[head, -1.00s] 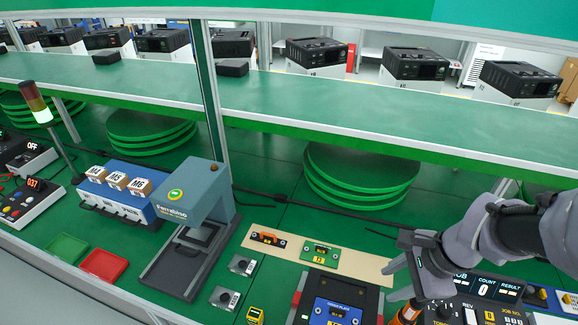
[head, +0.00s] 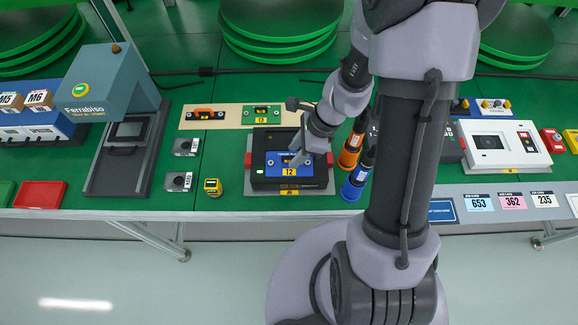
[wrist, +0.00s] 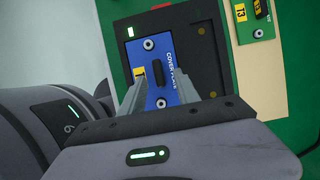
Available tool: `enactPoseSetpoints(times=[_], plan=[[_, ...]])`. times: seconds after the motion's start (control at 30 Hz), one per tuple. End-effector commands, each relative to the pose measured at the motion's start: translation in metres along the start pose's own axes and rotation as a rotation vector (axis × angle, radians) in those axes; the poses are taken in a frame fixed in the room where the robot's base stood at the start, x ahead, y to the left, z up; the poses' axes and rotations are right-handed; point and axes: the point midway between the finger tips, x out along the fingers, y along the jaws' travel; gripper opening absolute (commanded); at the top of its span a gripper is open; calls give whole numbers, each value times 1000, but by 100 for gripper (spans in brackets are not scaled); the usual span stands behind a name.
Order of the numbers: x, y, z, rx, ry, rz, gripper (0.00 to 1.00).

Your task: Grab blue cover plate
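The blue cover plate (head: 310,168) lies on a dark square unit on the green bench, with a yellow 12 label at its front edge. My gripper (head: 296,161) is over the plate. In the wrist view its fingers (wrist: 160,82) are apart, one on each side of the handle, with visible gaps to it. I cannot tell how high the fingertips are above the plate.
A tan board behind holds a green plate (head: 262,116) and an orange-handled part (head: 205,115). Orange (head: 351,148) and blue (head: 357,180) tools stand close right of the unit. A small yellow device (head: 213,187) is left of it. A grey press (head: 118,84) stands further left.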

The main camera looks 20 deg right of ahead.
Motion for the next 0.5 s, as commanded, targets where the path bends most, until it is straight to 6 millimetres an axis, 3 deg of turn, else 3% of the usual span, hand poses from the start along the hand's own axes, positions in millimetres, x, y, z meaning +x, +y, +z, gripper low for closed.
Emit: enactPoseSetpoints(times=[0.07,0.3,0.5], plan=[[12,0,-1,-2,0,1,38],[11,0,0,-1,0,0,36],[10,0,0,-2,0,0,0]])
